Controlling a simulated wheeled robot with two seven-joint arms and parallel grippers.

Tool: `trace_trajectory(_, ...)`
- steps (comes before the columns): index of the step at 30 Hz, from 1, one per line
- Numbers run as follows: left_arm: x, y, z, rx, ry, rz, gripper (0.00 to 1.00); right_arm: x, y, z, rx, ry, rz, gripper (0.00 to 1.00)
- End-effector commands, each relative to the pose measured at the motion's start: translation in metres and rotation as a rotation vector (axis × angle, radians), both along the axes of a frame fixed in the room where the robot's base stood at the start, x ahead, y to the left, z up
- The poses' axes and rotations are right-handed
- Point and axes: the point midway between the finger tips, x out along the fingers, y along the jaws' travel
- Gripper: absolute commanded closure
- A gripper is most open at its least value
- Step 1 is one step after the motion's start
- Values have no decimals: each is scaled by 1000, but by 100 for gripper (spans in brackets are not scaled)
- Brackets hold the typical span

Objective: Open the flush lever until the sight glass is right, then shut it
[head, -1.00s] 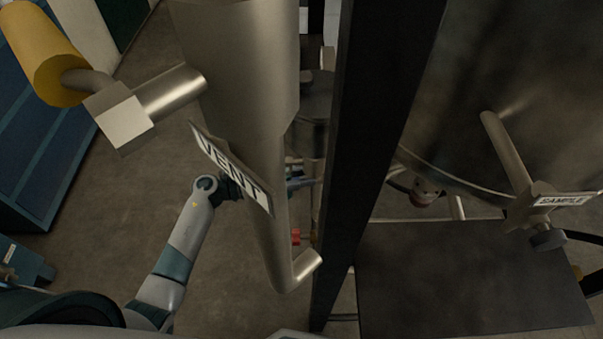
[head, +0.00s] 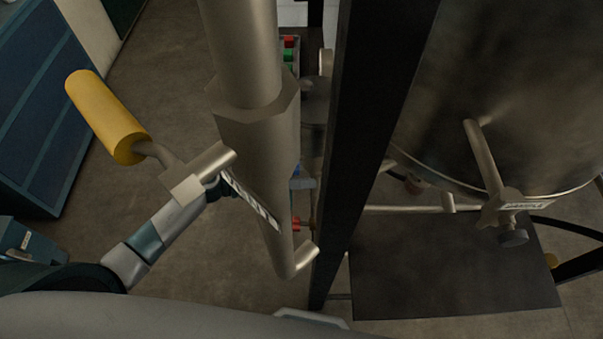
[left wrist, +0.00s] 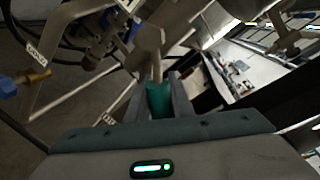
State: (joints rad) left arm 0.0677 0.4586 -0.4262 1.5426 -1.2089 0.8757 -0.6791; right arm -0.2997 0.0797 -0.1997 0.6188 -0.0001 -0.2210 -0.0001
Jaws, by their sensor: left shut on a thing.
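My left gripper (head: 216,188) is mostly hidden behind the vent pipe and its edge-on label in the head view. In the left wrist view my left gripper (left wrist: 161,92) is shut on a teal handle (left wrist: 157,101), which sits between the two fingers on a metal stem. I take it for the flush lever, but no label on it can be read. I cannot make out the sight glass in either view. My right gripper is not in view.
A vent pipe (head: 250,140) with a yellow handle (head: 107,118) stands in front of my left arm. A dark post (head: 365,130) and a steel tank (head: 500,90) with a sample valve (head: 495,195) stand to the right. Open floor (head: 150,70) lies left of the pipe.

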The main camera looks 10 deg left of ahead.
Motion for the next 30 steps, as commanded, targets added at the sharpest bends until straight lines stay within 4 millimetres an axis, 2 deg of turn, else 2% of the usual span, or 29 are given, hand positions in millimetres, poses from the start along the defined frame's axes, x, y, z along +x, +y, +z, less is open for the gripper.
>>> trace_trajectory(1, -1, 1, 9, -7, 44, -1, 100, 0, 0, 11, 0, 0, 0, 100)
trace_trajectory(12, -11, -2, 28, -76, 376, 1, 100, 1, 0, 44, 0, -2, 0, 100)
trace_trajectory(21, -14, -3, 38, -113, 555, 2, 100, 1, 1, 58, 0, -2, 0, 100)
trace_trajectory(30, -14, -3, 40, -127, 614, 3, 100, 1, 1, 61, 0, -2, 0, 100)
